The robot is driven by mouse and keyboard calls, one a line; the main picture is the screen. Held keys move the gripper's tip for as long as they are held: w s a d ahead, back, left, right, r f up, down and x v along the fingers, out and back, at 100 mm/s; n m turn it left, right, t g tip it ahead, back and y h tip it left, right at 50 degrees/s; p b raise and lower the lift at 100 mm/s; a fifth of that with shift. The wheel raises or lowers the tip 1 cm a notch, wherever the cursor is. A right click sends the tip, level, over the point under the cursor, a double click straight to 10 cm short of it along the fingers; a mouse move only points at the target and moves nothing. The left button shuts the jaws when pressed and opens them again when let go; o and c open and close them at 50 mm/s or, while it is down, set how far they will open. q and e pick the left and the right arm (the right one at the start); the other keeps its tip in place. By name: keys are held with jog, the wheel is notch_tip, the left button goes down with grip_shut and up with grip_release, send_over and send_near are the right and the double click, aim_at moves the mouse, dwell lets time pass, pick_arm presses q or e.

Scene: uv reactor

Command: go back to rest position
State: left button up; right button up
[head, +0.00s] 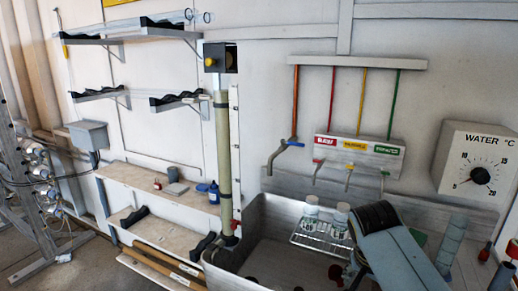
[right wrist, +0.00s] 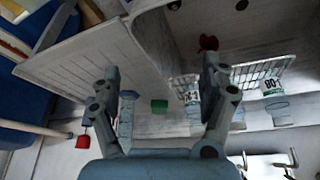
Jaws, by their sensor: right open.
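My right gripper (right wrist: 162,72) is open in the right wrist view, its two fingers apart with nothing between them. Its fingers are seen over the metal sink (right wrist: 85,62), near a wire rack (right wrist: 250,70) with white labelled bottles (right wrist: 271,86). In the head view my right arm crosses the lower right, in front of the sink (head: 262,215); its fingers cannot be made out there. My left gripper is in neither view.
The wire rack (head: 318,240) with two white-capped bottles (head: 311,208) sits at the sink. Taps (head: 285,148) hang above it. A water temperature dial (head: 477,170) is at right. A bench (head: 160,185) and wall shelves (head: 130,38) stand left. Floor shows lower left.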

jog(key=s+d+f+n+g+y, duration=0.1)
jog(key=s+f+n, duration=0.2)
jog(key=s+f, duration=0.85)
jog(key=s+d+f+n+y, duration=0.1)
jog(key=s+f+n, duration=0.2)
jog(key=s+f, duration=0.85)
jog(key=s+d+f+n+g, duration=0.1)
jog(key=s+d+f+n, duration=0.3)
jog(key=s, duration=0.9)
jog(key=s+d+f+m, duration=0.1)
jog(key=s+d+f, duration=0.1)
jog(key=s+f, duration=0.8)
pick_arm(q)
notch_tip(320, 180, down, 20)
jog(key=b, duration=1.9)
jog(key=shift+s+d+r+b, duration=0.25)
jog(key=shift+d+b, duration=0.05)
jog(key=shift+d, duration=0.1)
pick_arm(e)
notch_tip(320, 180, down, 16)
jog(key=s, duration=0.2)
jog(key=shift+s+a+f, duration=0.15)
jog(key=shift+s+a, duration=0.15)
jog(key=shift+s, duration=0.05)
